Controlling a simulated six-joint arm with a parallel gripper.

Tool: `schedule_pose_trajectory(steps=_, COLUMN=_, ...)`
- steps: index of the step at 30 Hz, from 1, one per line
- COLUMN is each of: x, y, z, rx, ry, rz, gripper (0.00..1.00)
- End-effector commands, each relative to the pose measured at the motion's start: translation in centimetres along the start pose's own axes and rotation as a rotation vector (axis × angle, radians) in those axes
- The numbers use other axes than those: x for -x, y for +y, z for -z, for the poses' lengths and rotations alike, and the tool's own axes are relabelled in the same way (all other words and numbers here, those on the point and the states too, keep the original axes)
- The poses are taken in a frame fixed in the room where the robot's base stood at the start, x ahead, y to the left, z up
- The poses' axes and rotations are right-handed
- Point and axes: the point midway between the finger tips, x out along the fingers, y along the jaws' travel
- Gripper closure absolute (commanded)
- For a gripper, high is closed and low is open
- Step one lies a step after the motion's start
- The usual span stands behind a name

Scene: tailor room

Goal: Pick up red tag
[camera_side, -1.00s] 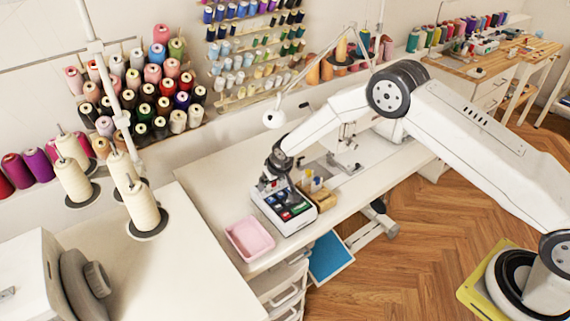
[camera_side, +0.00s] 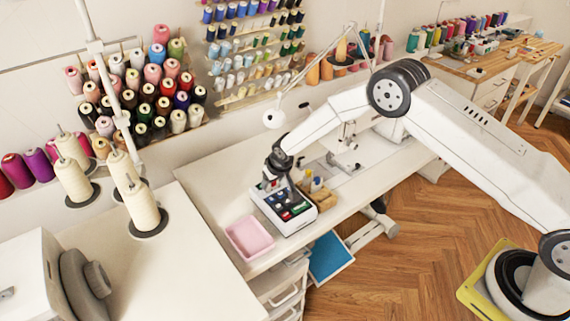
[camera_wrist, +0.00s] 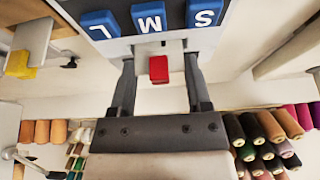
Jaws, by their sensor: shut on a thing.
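A white organizer box (camera_side: 268,216) with dark compartments stands on the white table. In the wrist view its edge carries blue tiles lettered S (camera_wrist: 205,13), M (camera_wrist: 149,18) and L (camera_wrist: 99,24). My gripper (camera_wrist: 160,52) points at this box, and in the side view it is low over its back part (camera_side: 276,186). A small red tag (camera_wrist: 158,69) shows between the two fingers, below a pale piece that spans the fingertips. The gripper is shut on the red tag. Other red and green pieces lie in the box; the fingertips are too small to make out in the side view.
A pink tray (camera_side: 249,238) lies left of the box. A wooden holder (camera_side: 322,199) with small bottles stands close on its right, and a sewing machine (camera_side: 345,158) behind. Thread cones (camera_side: 146,208) stand at the left. The table between box and wall is clear.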

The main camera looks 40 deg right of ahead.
Motion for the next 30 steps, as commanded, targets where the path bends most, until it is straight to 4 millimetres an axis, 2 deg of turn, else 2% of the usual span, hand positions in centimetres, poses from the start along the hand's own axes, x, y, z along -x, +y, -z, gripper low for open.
schedule_pose_trajectory(steps=8, x=1.9, y=0.0, z=0.9, rx=-0.001, ry=0.002, rz=0.0, gripper=1.0)
schedule_pose_trajectory(steps=22, x=7.8, y=0.0, z=3.3, rx=-0.001, ry=0.002, rz=-0.001, gripper=1.0)
schedule_pose_trajectory(steps=30, x=9.1, y=0.0, z=3.8, rx=0.0, ry=0.0, rz=-0.002, gripper=1.0)
